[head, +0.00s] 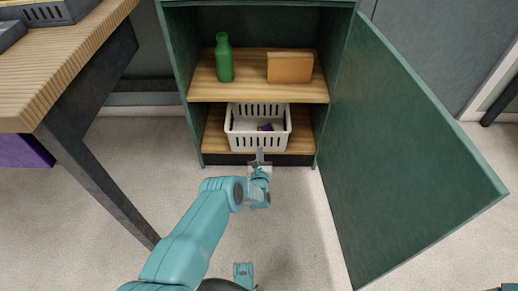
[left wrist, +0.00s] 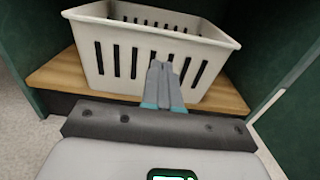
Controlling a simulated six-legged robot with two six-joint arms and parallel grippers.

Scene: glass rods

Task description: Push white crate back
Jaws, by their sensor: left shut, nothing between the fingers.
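The white slotted crate (head: 240,142) sits on the lower wooden shelf of the green cabinet. A small dark purple item (head: 265,127) lies inside it. In the left wrist view the crate (left wrist: 115,58) fills the upper middle, its front wall facing me. My left gripper (head: 260,153) is shut and empty, in front of the crate's front wall. In the left wrist view its closed fingertips (left wrist: 158,66) overlap the slotted front wall; I cannot tell whether they touch it. My right gripper is not in view.
The cabinet door (head: 410,150) stands wide open on the right. A green bottle (head: 224,60) and an orange-brown box (head: 290,68) stand on the upper shelf (head: 250,92). A wooden table (head: 65,65) is at the left. The floor before the cabinet is mostly clear.

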